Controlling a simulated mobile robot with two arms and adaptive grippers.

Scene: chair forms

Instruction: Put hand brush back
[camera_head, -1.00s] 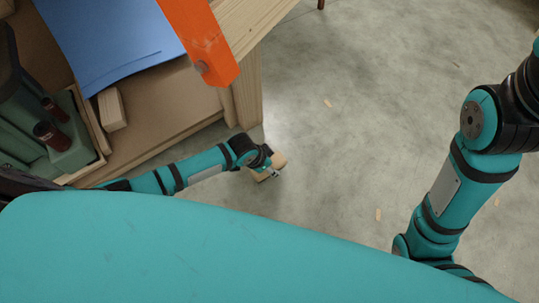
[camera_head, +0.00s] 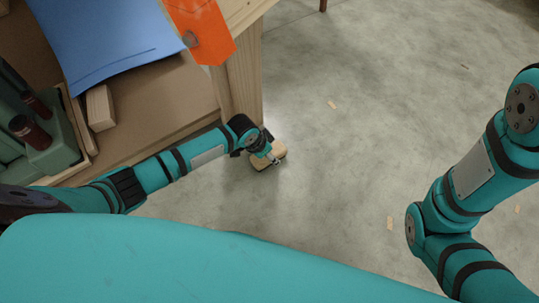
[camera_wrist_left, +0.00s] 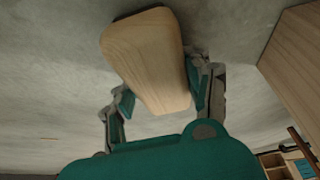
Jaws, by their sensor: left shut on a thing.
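The hand brush (camera_head: 268,156) shows its light wooden back in the head view, beside the workbench leg and over the concrete floor. In the left wrist view the brush's wooden body (camera_wrist_left: 150,60) lies between the two fingers. My left gripper (camera_head: 272,160) is shut on the brush; its fingers also show in the left wrist view (camera_wrist_left: 160,95). The bristles are hidden. I cannot tell how high the brush is above the floor. My right arm shows at the right of the head view, but its gripper is out of view.
The wooden workbench leg (camera_head: 240,88) stands close to my left gripper. Open floor lies right, with small wood chips.

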